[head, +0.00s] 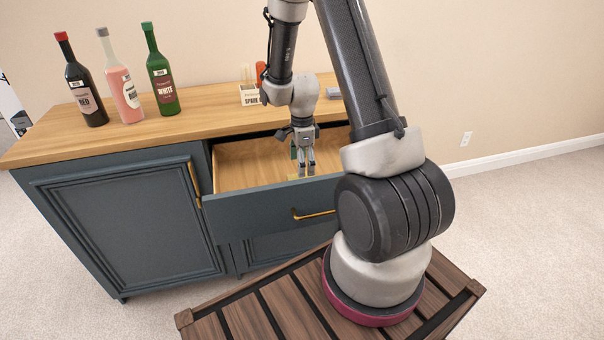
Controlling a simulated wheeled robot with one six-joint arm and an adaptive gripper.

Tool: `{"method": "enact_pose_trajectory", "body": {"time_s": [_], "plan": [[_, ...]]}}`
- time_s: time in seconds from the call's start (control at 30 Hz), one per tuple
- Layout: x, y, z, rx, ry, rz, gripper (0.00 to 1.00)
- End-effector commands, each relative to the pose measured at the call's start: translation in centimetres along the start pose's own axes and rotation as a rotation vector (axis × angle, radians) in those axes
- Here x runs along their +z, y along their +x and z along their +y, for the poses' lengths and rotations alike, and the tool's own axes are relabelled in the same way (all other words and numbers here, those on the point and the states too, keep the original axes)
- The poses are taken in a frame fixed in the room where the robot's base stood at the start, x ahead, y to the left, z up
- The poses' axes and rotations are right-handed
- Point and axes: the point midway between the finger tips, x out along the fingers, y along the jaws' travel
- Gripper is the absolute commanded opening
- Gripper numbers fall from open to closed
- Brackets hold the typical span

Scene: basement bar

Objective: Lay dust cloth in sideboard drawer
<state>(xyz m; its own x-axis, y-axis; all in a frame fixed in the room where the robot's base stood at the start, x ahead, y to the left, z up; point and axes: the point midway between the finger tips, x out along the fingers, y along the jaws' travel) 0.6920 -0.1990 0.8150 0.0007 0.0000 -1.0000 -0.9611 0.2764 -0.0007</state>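The sideboard (120,222) is dark blue-grey with a wooden top. Its drawer (240,165) is pulled out, and its pale wooden floor shows bare on the left. My gripper (306,172) points down over the drawer, with its fingertips low, close behind the drawer front. The fingers look close together, but whether they are open or shut is too small to tell. A small yellowish patch (293,177) shows by the fingertips; I cannot tell whether it is the dust cloth. No other cloth is clearly visible. My arm hides the drawer's right end.
A dark bottle (88,90), a pink bottle (121,85) and a green bottle (162,78) stand on the top at the left. A small labelled box (250,96) with sticks stands behind my wrist. A small grey item (333,92) lies further right.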

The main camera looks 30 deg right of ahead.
Motion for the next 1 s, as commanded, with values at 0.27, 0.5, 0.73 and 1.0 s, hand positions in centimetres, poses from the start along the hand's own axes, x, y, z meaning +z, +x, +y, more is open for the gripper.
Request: {"method": "enact_pose_trajectory", "body": {"time_s": [0.27,0.5,0.73,1.0], "plan": [[0.0,-5.5,-0.1,-0.003,0.000,0.000,0.76],[0.2,-9.2,0.6,-0.024,-0.087,-0.003,0.76],[0.6,-19.6,5.7,-0.135,-0.591,0.012,0.76],[-0.3,-28.4,15.9,-0.273,-1.294,0.115,0.76]]}}
